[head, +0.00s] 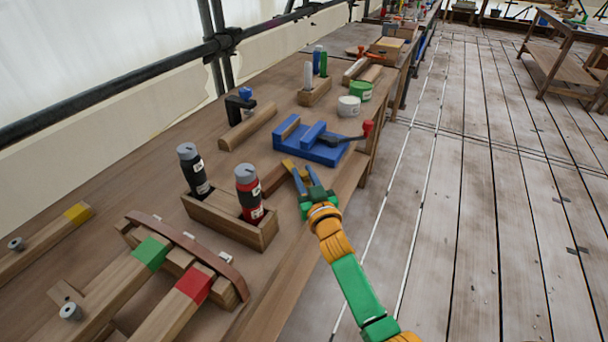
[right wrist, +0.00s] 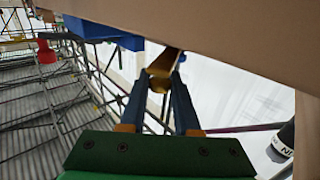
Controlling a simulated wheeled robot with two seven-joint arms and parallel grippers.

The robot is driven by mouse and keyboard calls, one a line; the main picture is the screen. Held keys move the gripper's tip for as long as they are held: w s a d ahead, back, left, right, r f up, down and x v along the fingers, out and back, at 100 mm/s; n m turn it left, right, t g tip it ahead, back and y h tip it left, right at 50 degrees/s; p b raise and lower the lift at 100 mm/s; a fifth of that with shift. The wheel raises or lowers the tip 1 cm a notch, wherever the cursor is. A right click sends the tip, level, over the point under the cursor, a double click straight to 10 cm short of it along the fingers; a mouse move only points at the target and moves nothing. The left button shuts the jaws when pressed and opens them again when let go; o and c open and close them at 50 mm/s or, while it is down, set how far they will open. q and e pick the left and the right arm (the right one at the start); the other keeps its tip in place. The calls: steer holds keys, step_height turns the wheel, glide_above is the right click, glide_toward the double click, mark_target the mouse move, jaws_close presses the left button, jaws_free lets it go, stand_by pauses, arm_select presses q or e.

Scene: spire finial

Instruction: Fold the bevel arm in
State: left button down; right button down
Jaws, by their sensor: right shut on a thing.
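My right gripper (head: 302,172) reaches in over the bench's right edge, beside a short reddish-brown wooden piece (head: 273,180) that looks like part of the bevel. In the right wrist view the blue-grey fingers (right wrist: 157,80) are shut on a small brass-coloured piece (right wrist: 160,68), apparently the bevel arm. Its far end is hidden behind the large brown surface above. The bevel's hinge and the arm's angle to the stock cannot be made out. My left gripper is not in view.
A blue vise (head: 325,152) with a red-knobbed handle (head: 367,128) stands just beyond my right gripper. A wooden holder (head: 265,235) with a black bottle (head: 193,167) and a red one (head: 249,193) is on the near left.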

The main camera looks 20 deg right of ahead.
stand_by(0.5)
steer(key=c, duration=0.6)
jaws_free()
